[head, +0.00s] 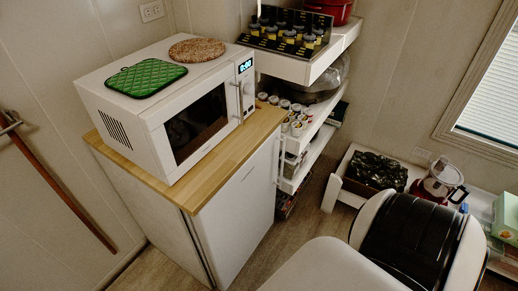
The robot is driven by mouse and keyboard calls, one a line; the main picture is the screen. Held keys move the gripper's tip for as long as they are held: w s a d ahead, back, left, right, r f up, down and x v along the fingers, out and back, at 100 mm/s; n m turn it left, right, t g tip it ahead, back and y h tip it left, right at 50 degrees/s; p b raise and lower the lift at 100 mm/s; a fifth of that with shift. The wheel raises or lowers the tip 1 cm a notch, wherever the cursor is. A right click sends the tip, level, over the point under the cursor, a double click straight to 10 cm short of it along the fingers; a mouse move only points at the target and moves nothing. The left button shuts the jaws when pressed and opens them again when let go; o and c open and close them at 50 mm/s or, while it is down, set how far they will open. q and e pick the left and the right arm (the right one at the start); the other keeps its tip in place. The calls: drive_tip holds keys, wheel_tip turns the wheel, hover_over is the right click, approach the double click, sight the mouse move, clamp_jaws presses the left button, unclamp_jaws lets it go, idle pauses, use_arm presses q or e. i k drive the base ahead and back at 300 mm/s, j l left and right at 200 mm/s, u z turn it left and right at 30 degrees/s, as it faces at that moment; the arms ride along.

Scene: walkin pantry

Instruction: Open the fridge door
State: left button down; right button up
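The small white fridge (237,215) stands under a wooden top (190,190) at the centre left of the head view. Its front door faces right and toward the bottom of the picture, and it looks shut. A slim upright handle (278,158) shows at the door's far edge, close to the shelf unit. Neither of my grippers is in view, so I cannot see whether they are open or shut.
A white microwave (150,122) with a green potholder (146,77) and a woven trivet (197,49) sits on the wooden top. White shelves (300,67) with jars stand behind the fridge. A white and black part of mine covers the lower right.

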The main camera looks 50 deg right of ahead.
sight(231, 228)
drive_tip(key=z, duration=1.35)
